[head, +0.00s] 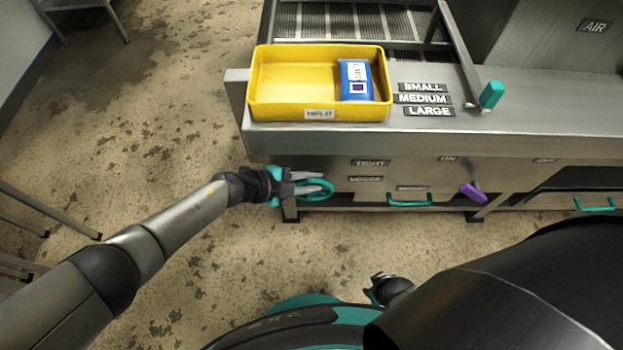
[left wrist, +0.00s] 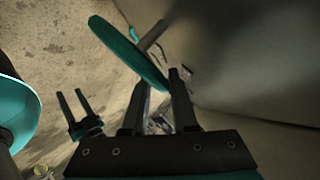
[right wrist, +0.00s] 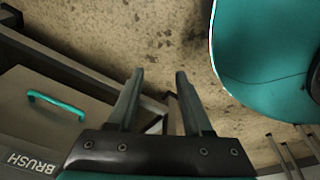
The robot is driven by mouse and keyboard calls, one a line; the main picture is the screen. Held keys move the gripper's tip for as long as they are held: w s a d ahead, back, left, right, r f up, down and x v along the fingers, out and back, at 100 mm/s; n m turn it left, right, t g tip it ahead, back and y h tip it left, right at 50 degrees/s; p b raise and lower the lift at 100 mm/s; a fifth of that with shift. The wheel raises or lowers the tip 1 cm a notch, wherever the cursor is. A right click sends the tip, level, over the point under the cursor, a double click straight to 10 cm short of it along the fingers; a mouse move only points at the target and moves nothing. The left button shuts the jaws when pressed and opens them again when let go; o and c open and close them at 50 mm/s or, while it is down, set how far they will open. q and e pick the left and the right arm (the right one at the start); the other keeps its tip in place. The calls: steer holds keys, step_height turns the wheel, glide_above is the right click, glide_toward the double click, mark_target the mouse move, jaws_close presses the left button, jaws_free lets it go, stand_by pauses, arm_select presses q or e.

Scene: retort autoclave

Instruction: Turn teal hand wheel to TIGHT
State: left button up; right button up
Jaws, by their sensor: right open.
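The teal hand wheel (head: 329,190) is on the lower front of the steel machine, left of the TIGHT (head: 370,163) label and a lower, blurred label (head: 366,179). My left gripper (head: 318,181) is at the wheel and covers part of its left side. In the left wrist view the wheel (left wrist: 125,50) shows nearly edge-on, its near end between the fingertips (left wrist: 160,80). The fingers are apart, with a gap on the left side of the rim; contact on the right is unclear. My right gripper (right wrist: 159,75) is open and empty, low beside my base.
A yellow bin (head: 275,112) with a blue pack (head: 355,92) stands on the steel ledge above the wheel. A purple lever (head: 473,193), a teal drawer handle (head: 409,203) and a teal-topped lever (head: 491,95) lie to the right. The floor to the left is mostly clear.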

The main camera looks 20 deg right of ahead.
arm_select(q)
steer(key=o, duration=0.4)
steer(key=shift+w+d+r, duration=0.15)
steer(key=shift+d+r, duration=0.15)
steer(key=shift+d, duration=0.1)
steer(key=shift+c, duration=0.2)
steer(key=shift+a+f, duration=0.1)
steer(key=shift+f, duration=0.1)
steer(key=shift+a, duration=0.2)
arm_select(e)
steer(key=shift+r, duration=0.1)
